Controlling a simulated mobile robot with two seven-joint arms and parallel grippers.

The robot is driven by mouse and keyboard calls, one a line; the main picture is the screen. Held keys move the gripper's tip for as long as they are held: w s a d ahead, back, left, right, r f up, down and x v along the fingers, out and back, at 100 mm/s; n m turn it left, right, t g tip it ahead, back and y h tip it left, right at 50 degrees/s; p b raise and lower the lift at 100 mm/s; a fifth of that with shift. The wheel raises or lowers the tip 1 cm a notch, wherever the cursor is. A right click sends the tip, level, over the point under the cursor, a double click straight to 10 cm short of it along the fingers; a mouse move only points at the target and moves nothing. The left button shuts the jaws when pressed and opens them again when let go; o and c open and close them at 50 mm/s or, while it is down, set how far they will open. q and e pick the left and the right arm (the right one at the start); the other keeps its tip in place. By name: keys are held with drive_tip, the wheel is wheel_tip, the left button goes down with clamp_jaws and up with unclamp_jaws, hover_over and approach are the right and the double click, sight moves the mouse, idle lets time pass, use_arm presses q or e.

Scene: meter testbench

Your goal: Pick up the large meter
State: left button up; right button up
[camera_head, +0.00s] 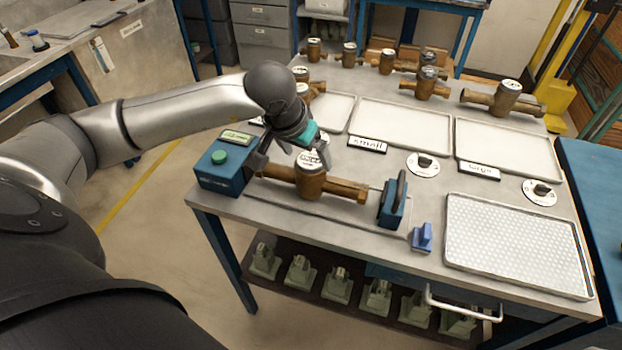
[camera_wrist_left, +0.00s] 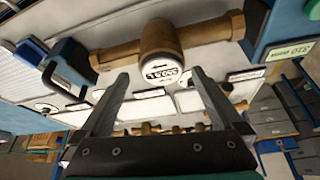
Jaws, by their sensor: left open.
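A brass meter (camera_head: 311,185) with a round white dial lies across the test bench fixture, between a blue box with a green button (camera_head: 220,165) and a blue clamp (camera_head: 393,200). My left gripper (camera_head: 292,155) is open just above and behind this meter, its fingers pointing down toward it. In the left wrist view the meter's dial (camera_wrist_left: 160,70) shows between the two open fingertips (camera_wrist_left: 160,76), and its pipe runs across the picture. I cannot tell whether the fingers touch it. Another brass meter (camera_head: 506,97) with long pipe ends stands at the back right. My right gripper is not in view.
Several brass meters stand along the back of the table, including one (camera_head: 427,82). White trays (camera_head: 400,125) carry labels "small" and "large" before them. A perforated tray (camera_head: 515,245) lies at the front right. A small blue part (camera_head: 422,238) sits near the front edge.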

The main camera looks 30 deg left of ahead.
sight(310, 159)
use_arm(q)
drive_tip(key=shift+x, duration=2.75)
drive_tip(key=shift+w+a, duration=0.1)
drive_tip(key=shift+a, duration=0.05)
clamp_jaws()
drive_tip(key=shift+w+r, duration=0.2)
drive_tip(key=shift+r, duration=0.05)
